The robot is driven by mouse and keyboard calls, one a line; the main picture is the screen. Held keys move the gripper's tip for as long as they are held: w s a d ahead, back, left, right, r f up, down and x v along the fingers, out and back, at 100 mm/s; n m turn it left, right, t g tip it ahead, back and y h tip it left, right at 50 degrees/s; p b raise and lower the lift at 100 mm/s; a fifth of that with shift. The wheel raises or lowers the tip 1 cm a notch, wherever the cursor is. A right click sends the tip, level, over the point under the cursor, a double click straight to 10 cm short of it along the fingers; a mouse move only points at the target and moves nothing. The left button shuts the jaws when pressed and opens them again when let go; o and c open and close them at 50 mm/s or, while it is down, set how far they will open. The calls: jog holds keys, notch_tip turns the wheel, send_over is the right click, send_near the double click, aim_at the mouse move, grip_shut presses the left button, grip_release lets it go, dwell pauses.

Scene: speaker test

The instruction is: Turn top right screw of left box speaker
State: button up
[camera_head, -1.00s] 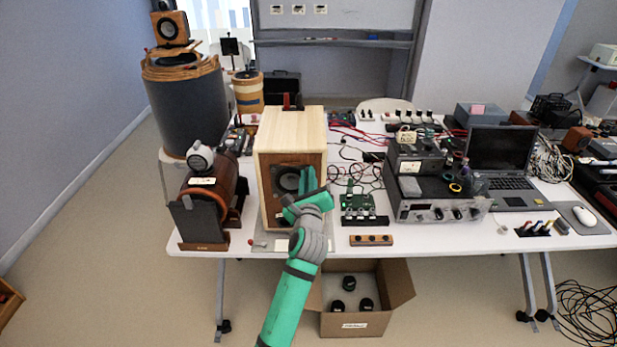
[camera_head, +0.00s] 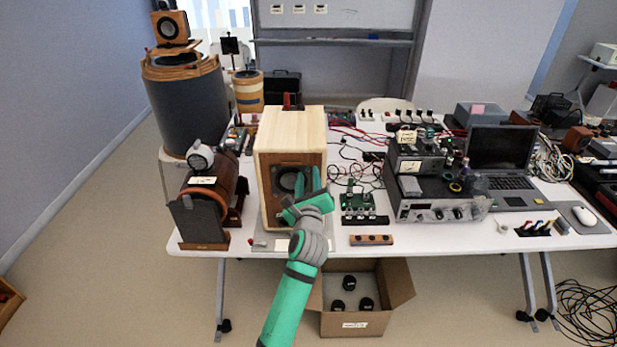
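The wooden box speaker (camera_head: 291,130) stands upright on the left part of the table, with a pale top and a dark brown front. Its round driver (camera_head: 285,181) shows in the front panel, partly covered by my gripper. My gripper (camera_head: 308,177) is green and is in front of the right side of the speaker's front, with its fingers pointing up and toward the panel. The top right screw is too small to make out. I cannot tell whether the fingers touch the panel or how far apart they are.
A dark cylindrical device (camera_head: 213,195) stands close left of the speaker. A green circuit board (camera_head: 358,203) and a stack of electronics (camera_head: 430,190) stand to the right on the white table (camera_head: 450,232). An open cardboard box (camera_head: 357,323) is on the floor below.

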jog(key=s, duration=1)
